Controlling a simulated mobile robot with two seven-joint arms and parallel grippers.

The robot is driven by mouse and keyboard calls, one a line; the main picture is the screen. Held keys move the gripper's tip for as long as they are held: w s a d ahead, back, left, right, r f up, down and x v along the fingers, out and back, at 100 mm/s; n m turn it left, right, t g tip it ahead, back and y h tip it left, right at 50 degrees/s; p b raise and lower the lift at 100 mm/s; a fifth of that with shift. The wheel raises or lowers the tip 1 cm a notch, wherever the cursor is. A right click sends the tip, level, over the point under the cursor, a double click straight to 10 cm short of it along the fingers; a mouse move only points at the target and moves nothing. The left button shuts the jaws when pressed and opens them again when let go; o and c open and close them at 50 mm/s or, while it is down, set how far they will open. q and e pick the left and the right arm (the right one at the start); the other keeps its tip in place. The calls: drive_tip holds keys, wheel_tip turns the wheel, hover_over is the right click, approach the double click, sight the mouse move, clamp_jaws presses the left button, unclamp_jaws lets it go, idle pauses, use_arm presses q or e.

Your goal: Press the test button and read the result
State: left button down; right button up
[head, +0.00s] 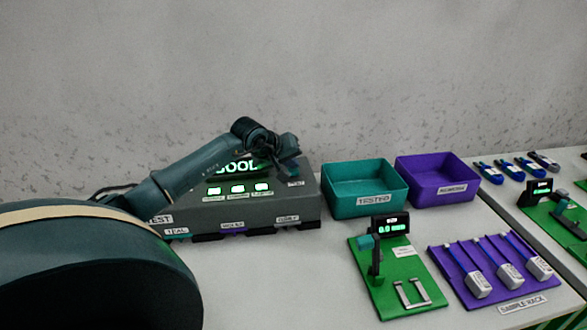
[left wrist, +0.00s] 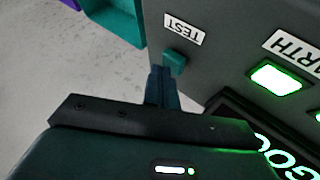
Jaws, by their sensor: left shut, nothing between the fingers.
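The grey tester box (head: 255,212) stands at the back of the table. Its display (head: 238,166) glows green and reads GOOD, partly covered by my left arm. Three lamps below it are lit green. In the left wrist view, the teal test button (left wrist: 175,62) sits beside a TEST label (left wrist: 184,29); in the head view I cannot make it out. My left gripper (head: 290,147) is shut and empty over the box's right end. In the left wrist view its fingertips (left wrist: 161,72) are right at the button; I cannot tell whether they touch it.
A teal bin (head: 364,203) labelled TESTED and a purple bin (head: 437,195) stand right of the box. A green board (head: 407,285) with a small display and a purple sample rack (head: 457,273) with white-ended blue cables lie in front. Blue cables lie at the far right.

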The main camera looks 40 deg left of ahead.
sight(291, 171)
use_arm(q)
drive_tip(key=shift+r, duration=0.65)
drive_tip(key=shift+r, duration=0.1)
drive_tip(key=shift+r+p, duration=1.5)
drive_tip(key=shift+r, duration=0.95)
